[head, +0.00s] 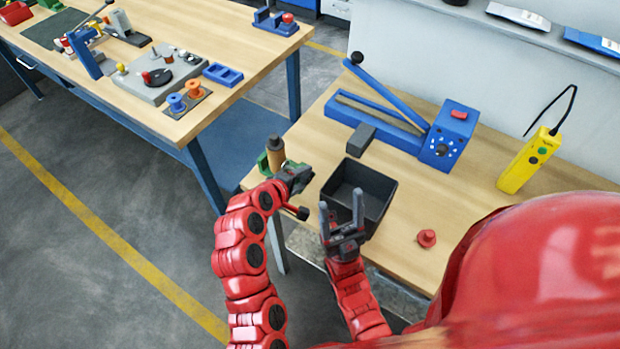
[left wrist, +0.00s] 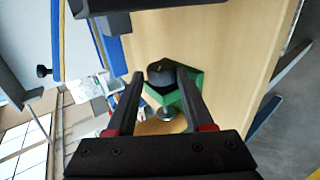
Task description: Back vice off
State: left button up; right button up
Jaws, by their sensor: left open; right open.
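A green vice (head: 264,164) stands at the left edge of the near table, with an upright brown cylinder with a dark top (head: 275,148) at it. My left gripper (head: 303,176) is beside the vice and hides part of it. In the left wrist view the green vice body (left wrist: 188,88) shows beyond my open fingers. A round black knob (left wrist: 160,72) lies between or just beyond the fingertips; I cannot tell whether they touch it. My right gripper (head: 341,207) is open and empty, fingers up, in front of the black bin.
An open black bin (head: 378,208) stands right of the vice. Behind it is a blue lever tool (head: 437,143). A red knob-like piece (head: 427,238) and a yellow handset (head: 525,165) are to the right. Another table (head: 262,58) stands at the back left.

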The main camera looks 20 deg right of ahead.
pick_arm(q)
jog(key=shift+s+f, duration=0.1)
jog(key=shift+f, duration=0.15)
